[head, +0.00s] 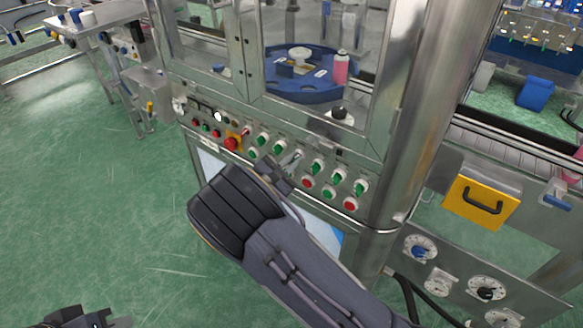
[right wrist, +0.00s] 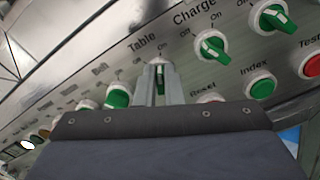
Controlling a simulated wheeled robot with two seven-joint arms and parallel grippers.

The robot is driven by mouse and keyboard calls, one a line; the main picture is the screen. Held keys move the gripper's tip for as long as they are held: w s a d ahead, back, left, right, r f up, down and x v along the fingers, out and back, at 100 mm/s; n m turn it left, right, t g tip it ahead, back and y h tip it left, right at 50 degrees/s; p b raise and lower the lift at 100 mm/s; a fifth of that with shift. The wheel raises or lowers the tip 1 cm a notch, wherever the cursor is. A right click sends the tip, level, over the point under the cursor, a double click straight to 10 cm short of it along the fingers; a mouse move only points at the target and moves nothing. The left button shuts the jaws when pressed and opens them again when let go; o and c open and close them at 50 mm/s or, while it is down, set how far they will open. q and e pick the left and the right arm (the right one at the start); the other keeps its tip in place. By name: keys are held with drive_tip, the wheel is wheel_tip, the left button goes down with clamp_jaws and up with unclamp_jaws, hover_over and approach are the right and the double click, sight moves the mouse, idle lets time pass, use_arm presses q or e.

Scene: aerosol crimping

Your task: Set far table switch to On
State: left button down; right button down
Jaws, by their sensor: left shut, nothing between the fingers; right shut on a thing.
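The machine's front panel (head: 215,146) carries rows of green rotary switches and coloured buttons. In the right wrist view, the switch under the label "Table" (right wrist: 158,62) has a pale round collar and a green knob, mostly covered by my fingers. My right gripper (right wrist: 160,84) is shut on this switch's knob; the gripper also shows in the head view (head: 294,162), reaching the panel from below. The knob's exact turn is hard to tell behind the fingers. My left gripper (head: 112,322) is shut and empty at the bottom left, away from the panel.
The "Charge" switch (right wrist: 211,46) sits close to the right of my right fingers, with a green "Index" button (right wrist: 261,87) below it. Another green switch (right wrist: 117,96) is close on the left. A red emergency knob (head: 231,144) projects further left. The green floor is clear at left.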

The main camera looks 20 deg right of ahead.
drive_tip(key=shift+m+b, duration=0.35)
drive_tip(key=shift+m, duration=0.05)
drive_tip(key=c, duration=1.5)
unclamp_jaws()
drive_tip(key=shift+c, duration=0.2)
drive_tip(key=v, duration=0.7)
drive_tip(key=shift+s+a+b, duration=0.25)
drive_tip(key=shift+a+b, duration=0.1)
